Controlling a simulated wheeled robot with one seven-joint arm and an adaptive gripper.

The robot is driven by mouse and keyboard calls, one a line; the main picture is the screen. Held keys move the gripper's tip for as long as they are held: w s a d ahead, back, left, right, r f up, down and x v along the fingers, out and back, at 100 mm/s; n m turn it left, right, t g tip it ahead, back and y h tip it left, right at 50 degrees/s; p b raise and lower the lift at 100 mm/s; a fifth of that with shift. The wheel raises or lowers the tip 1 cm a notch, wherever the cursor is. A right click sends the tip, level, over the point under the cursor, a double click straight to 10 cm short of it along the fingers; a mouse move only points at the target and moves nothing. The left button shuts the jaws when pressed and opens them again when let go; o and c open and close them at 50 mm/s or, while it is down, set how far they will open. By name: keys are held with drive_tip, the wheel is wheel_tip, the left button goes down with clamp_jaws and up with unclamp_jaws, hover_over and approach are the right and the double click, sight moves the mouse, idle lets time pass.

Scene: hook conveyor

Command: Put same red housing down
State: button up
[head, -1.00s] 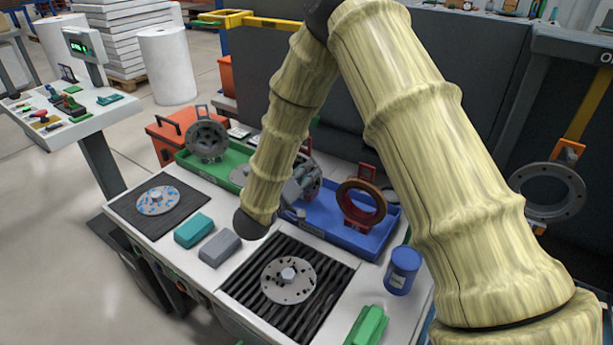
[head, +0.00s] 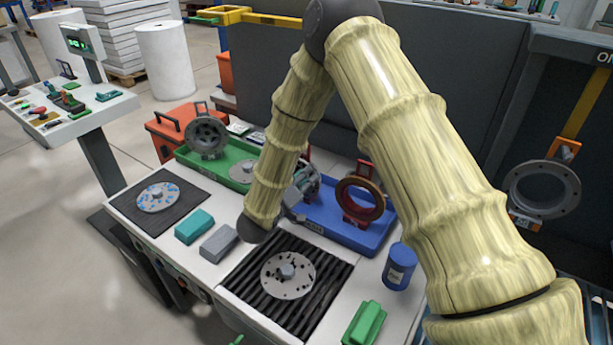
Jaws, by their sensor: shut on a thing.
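My gripper (head: 303,184) is grey and sits low at the left part of the blue tray (head: 343,236), partly hidden behind my forearm. A sliver of a red housing (head: 304,157) shows just behind it, upright. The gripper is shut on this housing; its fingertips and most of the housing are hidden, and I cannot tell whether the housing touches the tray. A second red housing (head: 376,211), a ring with an upright bracket, stands in the right part of the same tray, apart from the gripper.
A green tray (head: 184,158) with a grey housing (head: 206,137) is at the left. Teal (head: 194,227) and grey (head: 219,241) blocks, a ribbed black mat (head: 248,292), a blue can (head: 399,267) and a green block (head: 364,323) lie in front. A grey ring (head: 541,188) hangs at right.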

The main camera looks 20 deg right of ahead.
drive_tip(key=o, duration=1)
drive_tip(key=shift+o, duration=0.2)
drive_tip(key=shift+s+a, duration=0.1)
drive_tip(key=b+v, duration=0.2)
drive_tip(key=v, duration=0.9)
drive_tip(key=shift+s+a+b, duration=0.25)
drive_tip(key=shift+a+b, duration=0.1)
